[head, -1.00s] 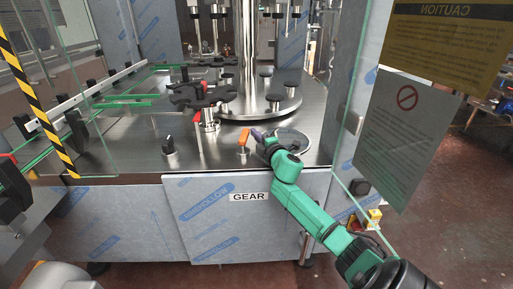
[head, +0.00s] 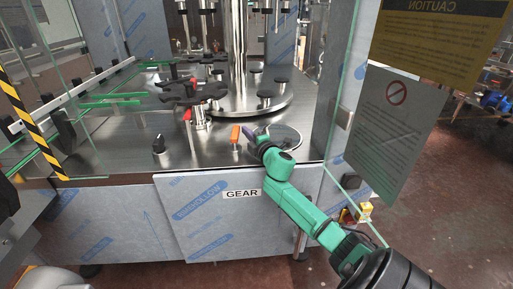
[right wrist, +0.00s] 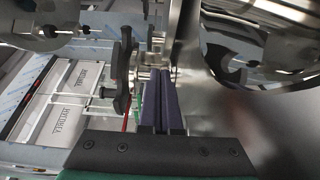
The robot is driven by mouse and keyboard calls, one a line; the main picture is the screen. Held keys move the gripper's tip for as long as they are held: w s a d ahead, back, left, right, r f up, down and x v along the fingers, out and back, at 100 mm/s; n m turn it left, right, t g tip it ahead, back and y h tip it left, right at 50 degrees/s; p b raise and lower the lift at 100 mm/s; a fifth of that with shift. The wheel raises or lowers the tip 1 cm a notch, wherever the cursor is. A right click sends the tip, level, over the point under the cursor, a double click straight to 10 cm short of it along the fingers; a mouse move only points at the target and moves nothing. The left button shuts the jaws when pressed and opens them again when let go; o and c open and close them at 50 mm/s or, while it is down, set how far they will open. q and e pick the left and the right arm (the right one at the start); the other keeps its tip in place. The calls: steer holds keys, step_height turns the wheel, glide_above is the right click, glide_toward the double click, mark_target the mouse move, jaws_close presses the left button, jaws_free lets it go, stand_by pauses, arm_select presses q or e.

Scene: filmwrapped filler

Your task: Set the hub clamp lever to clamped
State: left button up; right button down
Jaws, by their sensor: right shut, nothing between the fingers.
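A small orange lever (head: 235,134) stands on a short metal post on the steel machine deck, above the GEAR sign. A red handle (head: 187,115) sits at the black star wheel's hub (head: 199,112). No label shows which is the hub clamp lever. My right gripper (head: 250,133), with purple fingers, is just right of the orange lever; I cannot tell whether they touch. In the right wrist view the fingers (right wrist: 160,103) are together with nothing between them, and the orange lever is not recognizable. My left gripper is not in view.
A black knob (head: 159,144) stands left on the deck (head: 200,150). The round turntable (head: 262,98) with several black pads is behind. A clear door panel with a grey sign (head: 397,130) hangs right of my right arm. A striped post (head: 35,125) is at the left.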

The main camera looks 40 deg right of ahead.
steer(key=p+v, duration=0.3)
steer(key=v, duration=1.1)
steer(key=shift+w, duration=0.1)
